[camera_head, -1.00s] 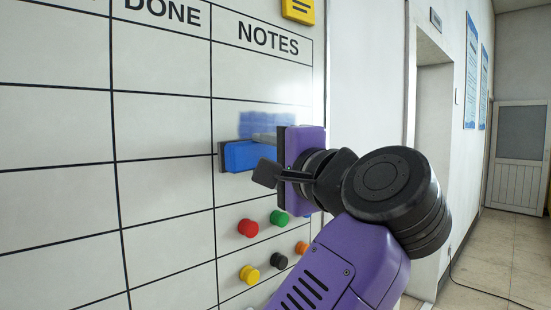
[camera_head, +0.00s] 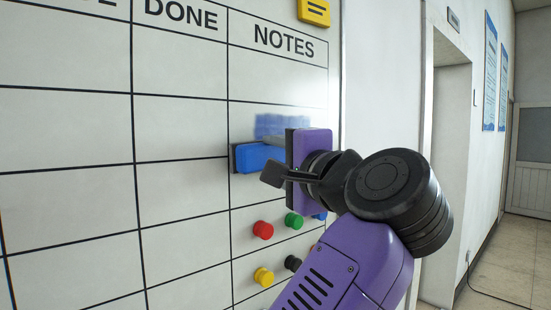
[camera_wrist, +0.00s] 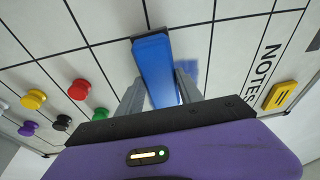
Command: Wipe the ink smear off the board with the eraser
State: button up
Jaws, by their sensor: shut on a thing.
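The whiteboard (camera_head: 75,205) has a black grid with DONE and NOTES headings. A blue ink smear (camera_head: 283,124) lies in the NOTES column, just above the eraser; it also shows to the right of the eraser in the wrist view (camera_wrist: 188,68). The blue eraser (camera_head: 258,157) has a dark pad at its far side, against or very near the board; contact cannot be told. In the wrist view my gripper (camera_wrist: 160,88) is shut on the eraser (camera_wrist: 155,62), one finger on each side. In the head view my wrist hides part of the eraser and the fingers.
Several round magnets, among them red (camera_head: 263,230), green (camera_head: 294,221) and yellow (camera_head: 263,277), sit on the board below the eraser. A yellow note block (camera_head: 314,12) is at the top right. A doorway and wall are to the right.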

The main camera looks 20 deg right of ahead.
jog(key=shift+w+a, duration=0.25)
jog(key=shift+w, duration=0.55)
jog(key=shift+d, duration=0.1)
